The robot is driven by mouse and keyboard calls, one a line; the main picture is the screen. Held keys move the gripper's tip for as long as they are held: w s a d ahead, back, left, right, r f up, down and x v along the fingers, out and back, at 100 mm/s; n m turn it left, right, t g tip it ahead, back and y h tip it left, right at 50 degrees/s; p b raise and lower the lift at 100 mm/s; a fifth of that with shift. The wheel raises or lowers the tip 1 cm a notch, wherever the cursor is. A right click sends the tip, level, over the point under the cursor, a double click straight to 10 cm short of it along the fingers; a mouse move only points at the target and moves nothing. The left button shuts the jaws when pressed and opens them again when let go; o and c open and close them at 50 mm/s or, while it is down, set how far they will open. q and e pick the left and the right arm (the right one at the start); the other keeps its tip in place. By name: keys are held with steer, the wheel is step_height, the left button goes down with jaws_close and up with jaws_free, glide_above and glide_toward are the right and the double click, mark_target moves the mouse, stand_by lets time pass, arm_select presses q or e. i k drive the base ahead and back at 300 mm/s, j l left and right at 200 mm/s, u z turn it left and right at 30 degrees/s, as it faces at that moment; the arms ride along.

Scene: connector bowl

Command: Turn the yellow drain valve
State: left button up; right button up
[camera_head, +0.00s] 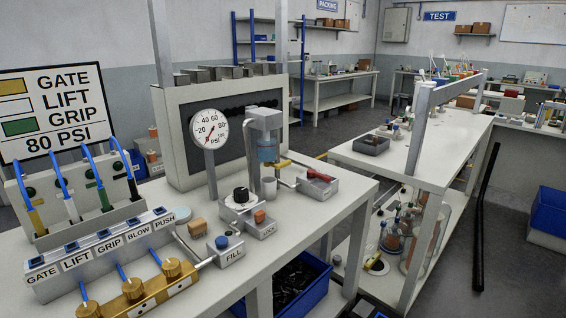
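A small yellow handle (279,163), which looks like the drain valve, sits at the bottom of a clear cylinder (268,148) with blue contents. The cylinder hangs under a grey housing on the bench. The handle points to the right, and a short pipe shows just below it. Its exact turn angle is too small to tell. Neither of my grippers is in view.
A pressure gauge (209,130) on a post stands left of the cylinder. A block with a black knob (241,195), a LOCK block (262,226) and a FILL block (225,245) stand in front. A brass manifold (150,293) is front left.

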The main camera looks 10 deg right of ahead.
mark_target(285, 163)
steer(key=i+l+u, duration=0.15)
steer(key=l, duration=0.25)
steer(key=i+l+u, duration=0.2)
steer(key=l, duration=0.15)
steer(key=i+l+u, duration=0.15)
steer(key=l, duration=0.3)
steer(key=i+l+u, duration=0.15)
steer(key=l, duration=0.25)
